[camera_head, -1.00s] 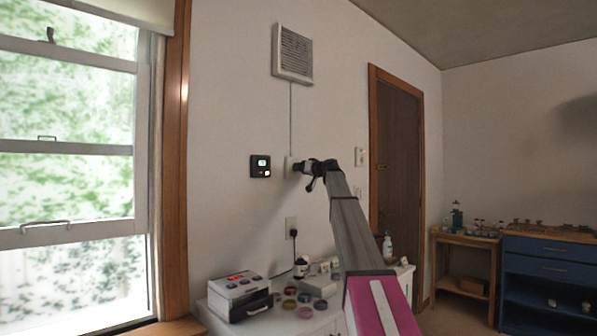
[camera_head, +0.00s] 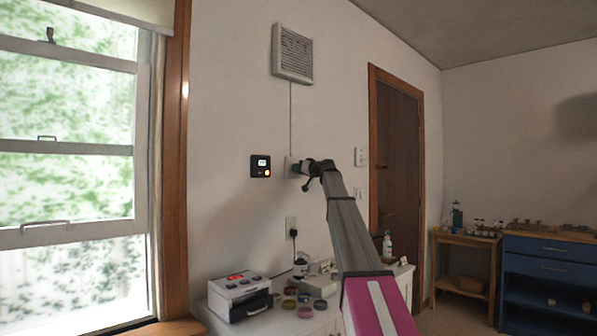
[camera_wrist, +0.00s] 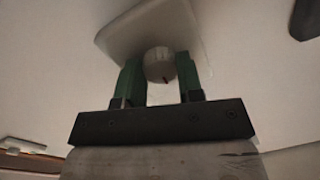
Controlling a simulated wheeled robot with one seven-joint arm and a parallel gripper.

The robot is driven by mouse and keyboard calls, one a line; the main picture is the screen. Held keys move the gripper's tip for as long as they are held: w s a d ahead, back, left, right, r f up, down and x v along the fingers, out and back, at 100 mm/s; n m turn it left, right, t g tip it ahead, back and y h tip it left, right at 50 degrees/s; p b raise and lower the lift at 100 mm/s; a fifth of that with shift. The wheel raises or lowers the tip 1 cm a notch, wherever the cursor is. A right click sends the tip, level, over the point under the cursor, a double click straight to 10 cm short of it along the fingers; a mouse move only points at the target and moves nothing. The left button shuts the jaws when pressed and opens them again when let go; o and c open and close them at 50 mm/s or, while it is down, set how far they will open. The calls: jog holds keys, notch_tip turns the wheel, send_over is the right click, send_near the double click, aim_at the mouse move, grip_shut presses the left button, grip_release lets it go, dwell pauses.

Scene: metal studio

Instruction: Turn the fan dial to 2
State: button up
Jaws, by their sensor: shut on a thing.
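The fan dial (camera_wrist: 159,65) is a small round pale knob with a dark mark near its lower edge in the wrist view. It stands on a light wall plate (camera_wrist: 140,28). My gripper (camera_wrist: 160,75) has a green finger on each side of the dial and is shut on it. In the head view my gripper (camera_head: 301,169) is at the wall plate (camera_head: 289,167), and the dial is hidden there. A cord runs up from the plate to the vent fan (camera_head: 293,54) high on the wall. No dial numbers are readable.
A black wall unit with a lit display (camera_head: 260,166) is close left of the plate. A switch plate (camera_head: 361,156) is to the right, beside the door (camera_head: 397,150). Below are a white cabinet with a boxy machine (camera_head: 240,295) and small jars.

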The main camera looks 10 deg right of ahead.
jog(key=m, duration=1.1)
jog(key=shift+t, duration=0.4)
jog(key=shift+m, duration=0.4)
jog(key=o, duration=0.9)
jog(key=shift+s, duration=0.1)
jog(key=v, duration=1)
jog(key=shift+s+d, duration=0.2)
jog(key=shift+s, duration=0.1)
jog(key=shift+f, duration=0.1)
